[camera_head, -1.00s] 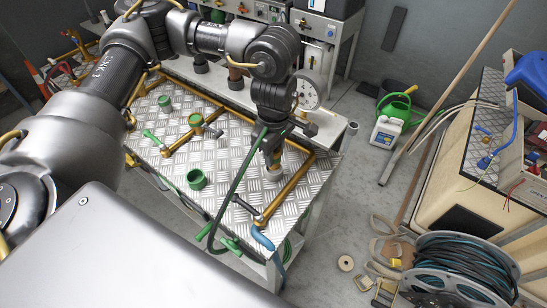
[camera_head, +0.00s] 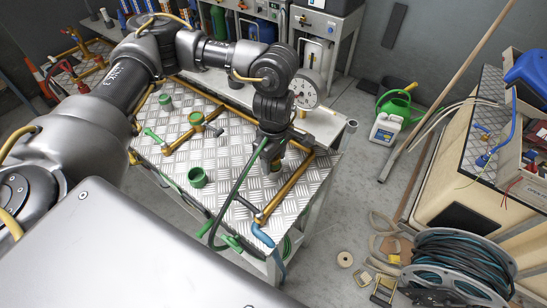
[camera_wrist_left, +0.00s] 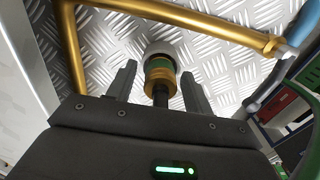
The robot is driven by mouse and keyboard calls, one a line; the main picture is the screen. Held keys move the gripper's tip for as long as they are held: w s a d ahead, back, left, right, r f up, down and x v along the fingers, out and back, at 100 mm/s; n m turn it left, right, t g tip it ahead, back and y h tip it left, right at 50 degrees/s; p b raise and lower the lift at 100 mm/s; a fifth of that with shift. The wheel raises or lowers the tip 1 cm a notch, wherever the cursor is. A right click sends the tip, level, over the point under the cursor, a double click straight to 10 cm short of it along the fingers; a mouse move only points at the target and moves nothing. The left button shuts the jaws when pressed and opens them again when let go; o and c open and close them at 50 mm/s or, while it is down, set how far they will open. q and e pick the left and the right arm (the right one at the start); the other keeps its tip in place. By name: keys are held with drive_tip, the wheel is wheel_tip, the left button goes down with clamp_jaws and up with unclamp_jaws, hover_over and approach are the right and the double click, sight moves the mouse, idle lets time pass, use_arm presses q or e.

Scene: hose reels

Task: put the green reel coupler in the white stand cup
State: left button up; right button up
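The coupler (camera_wrist_left: 160,75), with a green band and a brass ring, shows in the left wrist view. Its far end is at the white stand cup (camera_wrist_left: 166,48); how deep it sits in the cup I cannot tell. My left gripper (camera_wrist_left: 158,84) has its two fingers apart, one on each side of the coupler, with gaps between. In the head view the left gripper (camera_head: 273,160) is low over the right part of the checker-plate table and largely hides the coupler and cup. A green hose (camera_head: 238,188) hangs from there toward the table's front edge. My right gripper is not in view.
Brass pipes (camera_head: 285,190) frame the checker-plate table (camera_head: 230,160). A green cup (camera_head: 198,178) and other green-ringed fittings (camera_head: 196,119) stand left of the gripper. A round gauge (camera_head: 307,92) is just behind the wrist. A hose reel (camera_head: 455,265) stands on the floor at right.

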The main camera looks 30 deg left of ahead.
use_arm(q)
drive_tip(key=shift+r+p, duration=0.3)
drive_tip(key=shift+w+r+b, duration=0.1)
drive_tip(key=shift+r+b, duration=0.2)
wheel_tip(320, 180, up, 11)
drive_tip(key=shift+r+b, duration=0.1)
drive_tip(key=shift+b, duration=0.95)
